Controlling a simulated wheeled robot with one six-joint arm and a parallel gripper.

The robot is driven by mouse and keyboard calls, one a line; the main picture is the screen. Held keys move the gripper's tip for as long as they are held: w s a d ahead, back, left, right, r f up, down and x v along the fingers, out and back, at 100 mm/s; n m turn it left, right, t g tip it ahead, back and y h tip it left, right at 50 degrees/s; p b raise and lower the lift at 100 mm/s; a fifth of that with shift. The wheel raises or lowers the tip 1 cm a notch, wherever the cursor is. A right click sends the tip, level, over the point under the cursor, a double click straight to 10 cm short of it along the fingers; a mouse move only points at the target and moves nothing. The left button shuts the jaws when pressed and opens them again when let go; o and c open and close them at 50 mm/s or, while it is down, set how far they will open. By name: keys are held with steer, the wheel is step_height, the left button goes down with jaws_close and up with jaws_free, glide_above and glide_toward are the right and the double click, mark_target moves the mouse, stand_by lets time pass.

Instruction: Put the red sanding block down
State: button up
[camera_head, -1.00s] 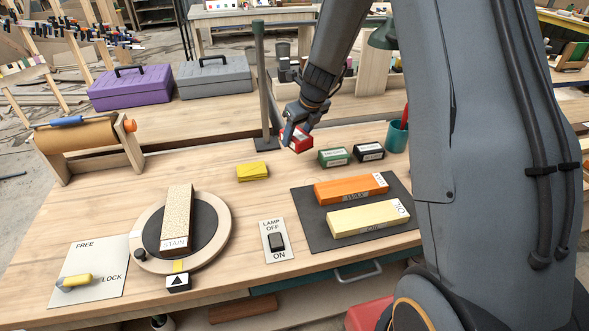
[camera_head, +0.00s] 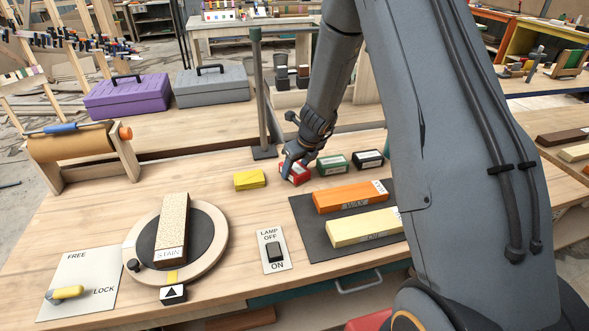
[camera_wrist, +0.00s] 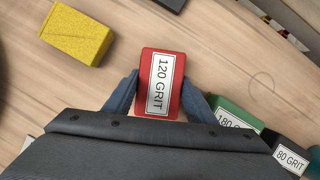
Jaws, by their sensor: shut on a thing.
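The red sanding block (camera_head: 295,173), labelled "120 GRIT", is between the fingers of my gripper (camera_head: 291,168). In the wrist view the red block (camera_wrist: 161,83) shows its label face up, with a gripper finger against each side. My gripper (camera_wrist: 160,97) is shut on it. In the head view the block is at or very close to the wooden bench top (camera_head: 215,185), between the yellow block and the green block. Whether its underside touches the wood cannot be told.
A yellow block (camera_head: 250,179) lies to the left. A green block (camera_head: 333,164) and a black "80 GRIT" block (camera_head: 369,159) are close on the right. A lamp post (camera_head: 259,95) stands behind, and a dark mat (camera_head: 312,240) with two long stones is in front.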

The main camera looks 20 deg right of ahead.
steer(key=shift+f, duration=0.1)
steer(key=o, duration=1)
